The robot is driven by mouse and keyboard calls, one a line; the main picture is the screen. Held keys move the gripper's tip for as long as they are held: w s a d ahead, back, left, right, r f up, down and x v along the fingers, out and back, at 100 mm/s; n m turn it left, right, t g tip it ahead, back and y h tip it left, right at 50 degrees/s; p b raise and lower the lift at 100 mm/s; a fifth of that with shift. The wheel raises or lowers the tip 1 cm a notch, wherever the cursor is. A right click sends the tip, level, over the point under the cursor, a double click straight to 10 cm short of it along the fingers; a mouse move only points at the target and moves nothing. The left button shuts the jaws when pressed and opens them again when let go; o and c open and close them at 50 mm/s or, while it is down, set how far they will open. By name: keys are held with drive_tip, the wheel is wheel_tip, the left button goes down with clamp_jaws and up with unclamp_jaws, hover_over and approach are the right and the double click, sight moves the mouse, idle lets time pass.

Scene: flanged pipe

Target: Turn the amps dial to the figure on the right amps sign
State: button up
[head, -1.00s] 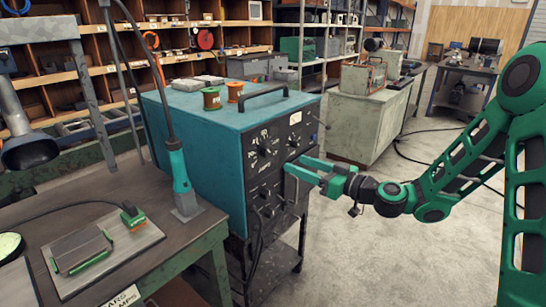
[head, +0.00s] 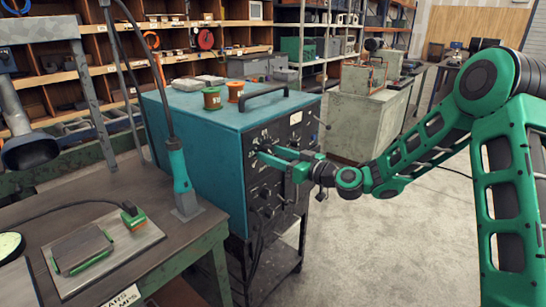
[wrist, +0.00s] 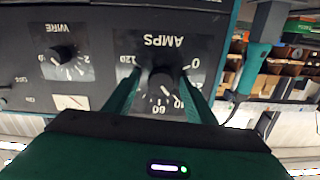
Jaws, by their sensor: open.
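The amps dial (wrist: 162,82) is a dark round knob on the black panel of a teal machine (head: 195,125). The wrist view shows it upside down, under the word AMPS, with a printed scale including 0, 60 and 120. Its pointer is hard to read. My gripper (wrist: 162,76) is open, its two green fingers on either side of the knob; I cannot tell whether they touch it. In the head view my gripper (head: 262,153) is at the panel's upper left and hides most of the dial. A white sign (head: 122,298), cut off by the bottom edge, shows part of AMPS.
A WIRE dial (wrist: 63,60) sits beside the amps dial. More knobs and a cable are lower on the panel. A workbench (head: 190,245) with a torch (head: 180,175) stands left of the machine. The floor (head: 355,255) to the right is clear.

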drive_tip(key=c, duration=1)
drive_tip(key=shift+c, duration=0.2)
